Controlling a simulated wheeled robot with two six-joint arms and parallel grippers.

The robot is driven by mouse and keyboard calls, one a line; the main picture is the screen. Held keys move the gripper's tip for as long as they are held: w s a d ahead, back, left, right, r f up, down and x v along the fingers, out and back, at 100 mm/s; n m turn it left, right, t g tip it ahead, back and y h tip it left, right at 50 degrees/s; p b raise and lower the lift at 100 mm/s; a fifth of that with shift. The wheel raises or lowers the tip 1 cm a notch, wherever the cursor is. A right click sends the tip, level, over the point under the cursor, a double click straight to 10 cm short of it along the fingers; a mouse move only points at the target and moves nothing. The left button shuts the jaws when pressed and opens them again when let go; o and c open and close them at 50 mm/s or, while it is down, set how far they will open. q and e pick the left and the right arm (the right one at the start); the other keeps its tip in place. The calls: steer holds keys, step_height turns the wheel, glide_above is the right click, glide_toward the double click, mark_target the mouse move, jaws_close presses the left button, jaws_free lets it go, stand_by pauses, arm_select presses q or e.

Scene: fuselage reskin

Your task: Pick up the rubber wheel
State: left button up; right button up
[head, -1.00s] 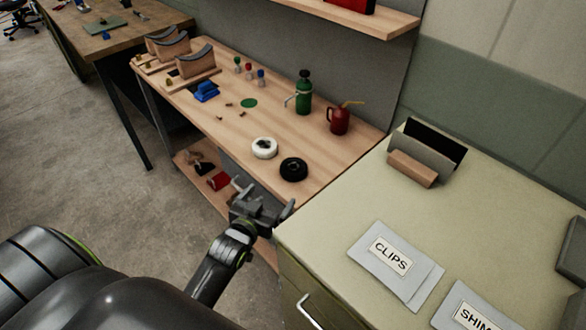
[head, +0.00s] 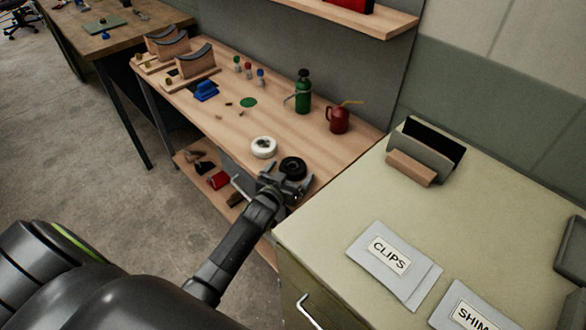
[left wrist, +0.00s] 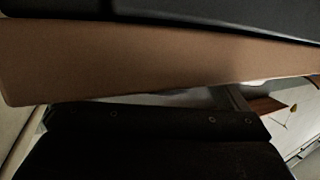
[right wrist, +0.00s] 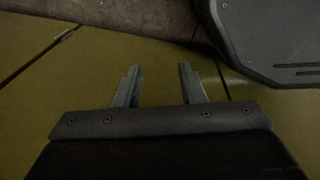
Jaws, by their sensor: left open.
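The rubber wheel, a black ring-shaped wheel (head: 293,166), lies flat near the front right corner of the wooden bench (head: 330,155). My left gripper (head: 287,182) is open and empty at the bench's front edge, just on the near side of the wheel. Its fingers partly overlap the wheel's near rim in the head view; I cannot tell whether they touch. The left wrist view is mostly filled by a brown band and dark surfaces, and shows no wheel. My right gripper (right wrist: 158,88) shows in the right wrist view with its fingers apart and nothing between them.
A white wheel (head: 263,147) lies just left of the black one. A red oil can (head: 338,120) and a green bottle (head: 303,94) stand behind. A lower shelf holds a red item (head: 218,180).

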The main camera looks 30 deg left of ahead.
arm_select(q)
steer(key=shift+w, duration=0.1)
steer(key=c, duration=1.1)
steer(key=shift+c, duration=0.7)
steer(key=shift+r, duration=0.15)
